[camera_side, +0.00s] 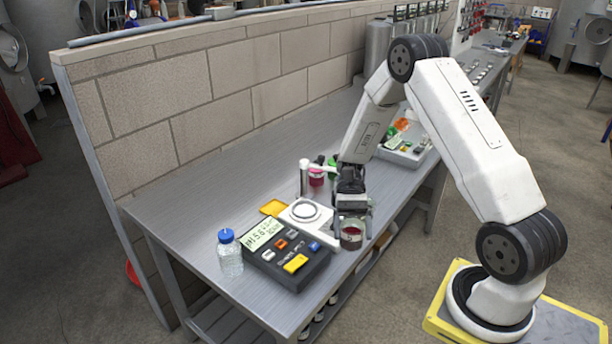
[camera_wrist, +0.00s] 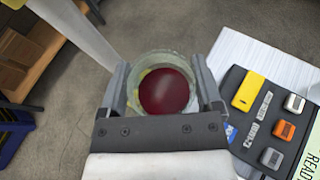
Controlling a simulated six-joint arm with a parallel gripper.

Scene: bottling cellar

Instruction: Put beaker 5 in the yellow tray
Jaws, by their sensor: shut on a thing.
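My gripper (camera_side: 351,208) points down at the table's front edge, just right of the meter. It is shut on a glass beaker (camera_side: 351,239) with dark red contents. In the wrist view the fingers (camera_wrist: 161,68) clasp the round beaker (camera_wrist: 165,90) from both sides, and I look down into it. No number is readable on it, so I cannot tell whether it is beaker 5. Whether its base touches the table is unclear. A small flat yellow piece (camera_side: 272,207), possibly the yellow tray, lies behind the meter, partly hidden.
The dark meter (camera_side: 286,257) with coloured buttons stands left of the beaker, beside a white balance (camera_side: 305,213). A blue-capped bottle (camera_side: 230,255) stands farther left. Red (camera_side: 316,178) and green (camera_side: 333,169) vessels and a grey bin (camera_side: 407,150) are behind. The table's left end is clear.

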